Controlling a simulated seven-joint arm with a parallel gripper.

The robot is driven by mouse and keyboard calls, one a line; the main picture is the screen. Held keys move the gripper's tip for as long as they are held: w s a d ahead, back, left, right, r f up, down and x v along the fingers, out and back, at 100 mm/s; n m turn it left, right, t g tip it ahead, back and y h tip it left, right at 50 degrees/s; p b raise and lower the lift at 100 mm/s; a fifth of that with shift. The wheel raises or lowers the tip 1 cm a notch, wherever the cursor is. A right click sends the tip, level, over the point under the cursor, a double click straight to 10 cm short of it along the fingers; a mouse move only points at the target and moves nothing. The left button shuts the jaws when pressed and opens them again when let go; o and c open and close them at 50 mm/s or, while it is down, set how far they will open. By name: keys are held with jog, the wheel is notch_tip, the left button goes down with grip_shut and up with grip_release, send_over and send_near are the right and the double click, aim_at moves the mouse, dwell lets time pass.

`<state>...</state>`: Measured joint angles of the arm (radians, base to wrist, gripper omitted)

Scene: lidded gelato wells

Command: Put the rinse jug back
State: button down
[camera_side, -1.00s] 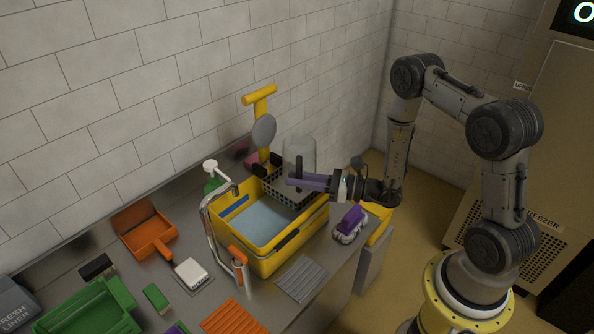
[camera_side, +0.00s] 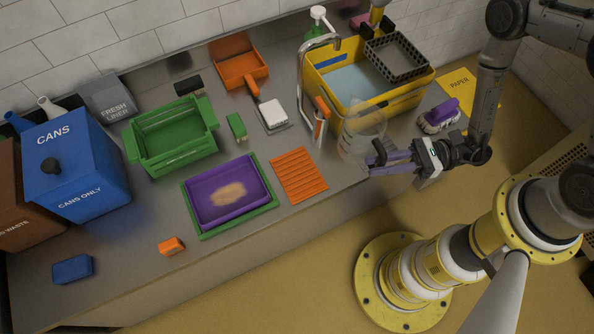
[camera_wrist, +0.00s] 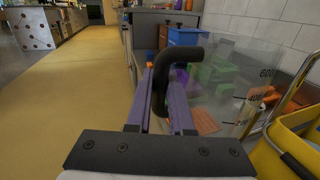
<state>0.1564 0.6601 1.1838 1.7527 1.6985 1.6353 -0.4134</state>
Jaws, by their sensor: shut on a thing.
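The rinse jug (camera_side: 361,136) is a clear, upright jug with a dark handle. I cannot tell whether the jug's base touches the counter. The counter behind it is partly hidden.
The yellow tub (camera_side: 322,88) holds water and a black basket (camera_side: 397,56). A tap (camera_side: 303,80) with an orange handle stands left of the jug. An orange ribbed mat (camera_side: 298,175) lies to the left, a purple-topped brush (camera_side: 438,115) to the right.

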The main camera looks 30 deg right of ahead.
jog(key=shift+n+g, duration=0.5)
jog(key=shift+g, duration=0.2)
jog(key=shift+w+a+f, duration=1.1)
jog(key=shift+a+f, duration=0.85)
jog(key=shift+f, duration=0.4)
jog(key=shift+w+a+f, duration=1.15)
jog(key=shift+a+f, duration=0.8)
jog(key=shift+f, duration=0.35)
jog(key=shift+w+a+f, duration=1.1)
jog(key=shift+a+f, duration=0.85)
jog(key=shift+f, duration=0.4)
jog(key=shift+f, duration=0.15)
jog(key=c, duration=0.8)
grip_release()
